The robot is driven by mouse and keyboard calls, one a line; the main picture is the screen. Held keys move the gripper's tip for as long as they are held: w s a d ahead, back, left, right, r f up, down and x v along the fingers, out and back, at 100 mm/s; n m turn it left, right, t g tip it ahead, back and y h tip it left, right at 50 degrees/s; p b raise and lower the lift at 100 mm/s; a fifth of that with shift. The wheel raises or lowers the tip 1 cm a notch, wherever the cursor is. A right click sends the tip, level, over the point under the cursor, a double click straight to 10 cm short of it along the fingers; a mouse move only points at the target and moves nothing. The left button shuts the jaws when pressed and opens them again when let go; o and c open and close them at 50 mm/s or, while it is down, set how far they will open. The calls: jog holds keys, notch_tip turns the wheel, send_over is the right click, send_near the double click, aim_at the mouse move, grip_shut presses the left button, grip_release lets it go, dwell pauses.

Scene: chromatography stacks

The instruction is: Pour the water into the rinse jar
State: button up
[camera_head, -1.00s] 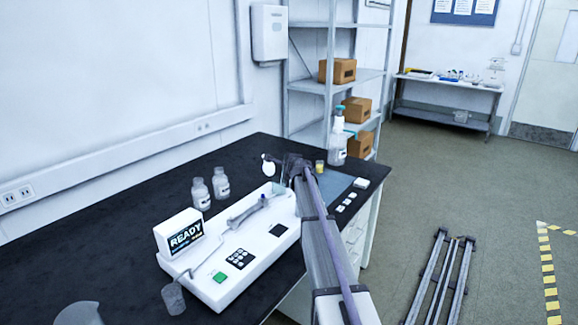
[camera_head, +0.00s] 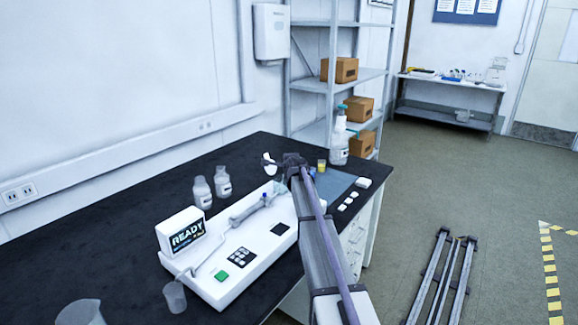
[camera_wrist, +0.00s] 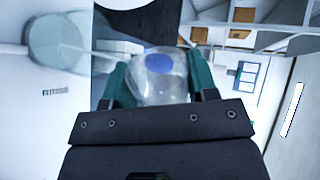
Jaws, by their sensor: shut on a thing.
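My gripper (camera_wrist: 160,85) is shut on a clear rounded vessel (camera_wrist: 165,90) with a blue patch inside, held between the teal fingers. In the head view my gripper (camera_head: 284,162) is over the far part of the bench, and a small pale shape beside it seems to be the held vessel (camera_head: 269,164), in the air. The wrist view is strongly rolled. A large clear round glass shape (camera_wrist: 55,45) shows blurred at its left. I cannot tell which vessel is the rinse jar. A clear beaker (camera_head: 80,313) stands at the near left, and a smaller cup (camera_head: 174,298) beside the instrument.
The white instrument (camera_head: 235,285) reading READY fills the middle of the black bench (camera_head: 110,225). Two labelled bottles (camera_head: 202,193) stand behind it. A teal-topped bottle (camera_head: 339,148), a yellow-banded vial (camera_head: 321,166) and a blue mat (camera_head: 334,187) are at the far end.

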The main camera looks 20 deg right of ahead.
jog(key=shift+a+r+n+h, duration=0.1)
jog(key=shift+a+n+h, duration=0.05)
jog(key=shift+n+h, duration=0.2)
jog(key=shift+d+r+m+y, duration=0.2)
jog(key=shift+d+m+y, duration=0.15)
jog(key=shift+m+y, duration=0.45)
jog(key=shift+s+d+r+m+p, duration=0.1)
jog(key=shift+d+r+m+p, duration=0.05)
jog(key=shift+r+m+p, duration=0.5)
jog(key=shift+d+r+m+t+y, duration=0.1)
jog(key=shift+r+m+t+y, duration=0.1)
jog(key=shift+m+t+y, duration=0.3)
